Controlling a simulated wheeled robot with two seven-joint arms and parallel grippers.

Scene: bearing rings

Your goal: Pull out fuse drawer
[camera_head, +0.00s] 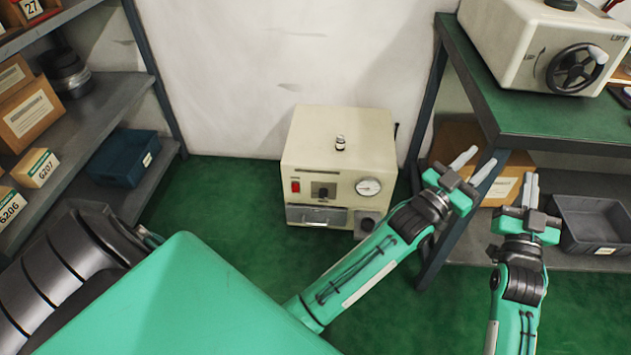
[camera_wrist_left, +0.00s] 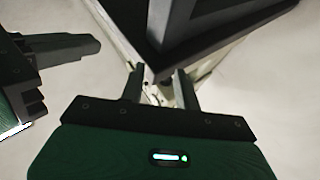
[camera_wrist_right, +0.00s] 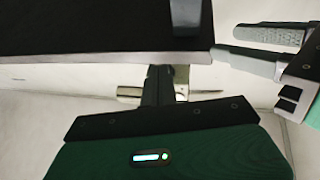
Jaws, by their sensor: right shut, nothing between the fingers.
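A cream box-shaped machine (camera_head: 338,150) stands on the green floor against the white wall. Low on its front is a grey metallic drawer (camera_head: 317,216); I cannot tell whether it sits fully flush. My left gripper (camera_head: 480,160) is open and empty, up and to the right of the machine in the head view, in front of the workbench leg. Its two spread fingers show in the left wrist view (camera_wrist_left: 159,88). My right gripper (camera_head: 531,180) is shut and empty, further right beside the bench's lower shelf; its fingers are together in the right wrist view (camera_wrist_right: 158,80).
The machine's front has a red switch (camera_head: 295,187), a dark knob and a dial gauge (camera_head: 368,187). A green-topped workbench (camera_head: 540,120) stands at right, with a cardboard box and a dark bin (camera_head: 592,222) below. Shelves (camera_head: 110,100) stand at left. My two grippers are close together.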

